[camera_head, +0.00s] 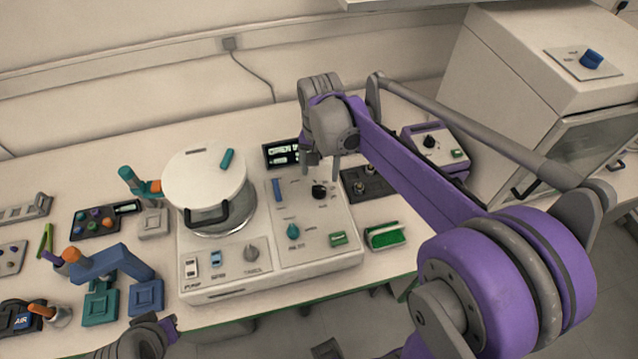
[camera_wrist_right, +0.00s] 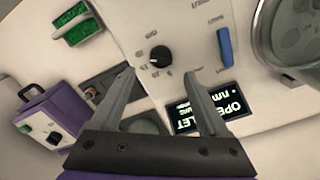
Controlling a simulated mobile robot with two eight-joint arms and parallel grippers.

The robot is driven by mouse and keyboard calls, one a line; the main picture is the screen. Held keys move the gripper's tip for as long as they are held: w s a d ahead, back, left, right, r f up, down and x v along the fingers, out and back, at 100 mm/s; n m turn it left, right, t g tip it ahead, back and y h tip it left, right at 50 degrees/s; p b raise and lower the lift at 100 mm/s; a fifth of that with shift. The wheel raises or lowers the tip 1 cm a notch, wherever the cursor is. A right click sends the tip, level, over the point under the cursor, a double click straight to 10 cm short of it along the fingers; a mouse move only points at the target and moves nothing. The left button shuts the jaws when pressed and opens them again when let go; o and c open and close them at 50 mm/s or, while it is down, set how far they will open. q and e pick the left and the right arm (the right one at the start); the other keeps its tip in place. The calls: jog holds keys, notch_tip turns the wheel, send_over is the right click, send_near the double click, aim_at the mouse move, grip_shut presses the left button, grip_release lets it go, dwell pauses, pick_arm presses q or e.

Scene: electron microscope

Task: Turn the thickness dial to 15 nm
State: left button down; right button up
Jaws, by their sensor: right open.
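The black dial (camera_head: 319,190), which I take to be the thickness dial, sits on the right side of the coater's white top panel, with small markings around it. It also shows in the right wrist view (camera_wrist_right: 160,54); its exact setting is too small to read. My right gripper (camera_head: 322,172) is open and empty above the panel. In the right wrist view, its fingertips (camera_wrist_right: 160,75) are spread just short of the dial. A lit display (camera_head: 282,153) stands behind; it also shows in the right wrist view (camera_wrist_right: 207,106), partly hidden by a finger. My left gripper (camera_head: 150,338) shows only partly, at the bottom edge.
A blue slider (camera_head: 277,190), a teal knob (camera_head: 293,231) and a green button (camera_head: 338,238) share the panel. A lidded round chamber (camera_head: 205,180) stands left of it.

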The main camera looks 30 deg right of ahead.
aim_at(319, 188)
notch_tip(319, 188, down, 7)
jog(key=shift+w+r, duration=0.1)
jog(key=shift+r, duration=0.05)
grip_shut()
dwell(0.5)
